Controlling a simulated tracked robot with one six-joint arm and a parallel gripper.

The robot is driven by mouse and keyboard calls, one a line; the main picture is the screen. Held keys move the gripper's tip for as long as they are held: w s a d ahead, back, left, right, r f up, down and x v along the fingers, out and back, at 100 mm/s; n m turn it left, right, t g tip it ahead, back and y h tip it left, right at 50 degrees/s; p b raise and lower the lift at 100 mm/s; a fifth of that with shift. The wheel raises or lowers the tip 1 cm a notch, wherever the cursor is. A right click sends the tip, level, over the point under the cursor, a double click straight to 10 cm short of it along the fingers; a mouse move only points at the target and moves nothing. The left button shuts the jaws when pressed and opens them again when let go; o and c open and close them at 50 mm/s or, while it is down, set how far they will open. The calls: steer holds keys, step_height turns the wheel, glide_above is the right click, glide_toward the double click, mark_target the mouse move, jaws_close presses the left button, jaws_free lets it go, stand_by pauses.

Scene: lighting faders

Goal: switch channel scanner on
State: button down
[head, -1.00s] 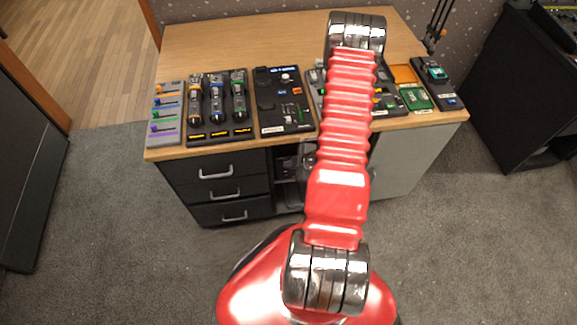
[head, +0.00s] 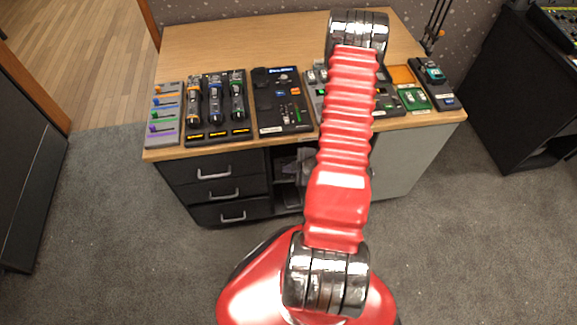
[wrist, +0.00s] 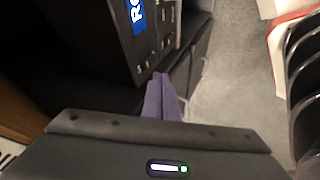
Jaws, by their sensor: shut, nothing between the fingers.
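I cannot tell which device is the channel scanner, as no label with that name can be read. My gripper is shut and empty; its two purple-grey fingers (wrist: 163,97) lie together in the wrist view. Just beyond their tips is a dark panel (wrist: 152,42) with small controls and a blue label, cut off by the picture's edge. In the head view my arm covers part of the desk, and a grey part, probably of my wrist, shows in front of the open shelf. Whether the fingers touch the panel is unclear.
The desk (head: 225,48) carries a row of panels along its front: coloured faders (head: 164,115), a three-lever unit (head: 216,110), a black switch panel (head: 281,103) and a green box (head: 413,98). Drawers (head: 218,185) are below on the left. The carpet (head: 115,220) in front is clear.

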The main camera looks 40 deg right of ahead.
steer(key=v, duration=1)
steer(key=shift+r, duration=0.35)
steer(key=shift+d, duration=0.15)
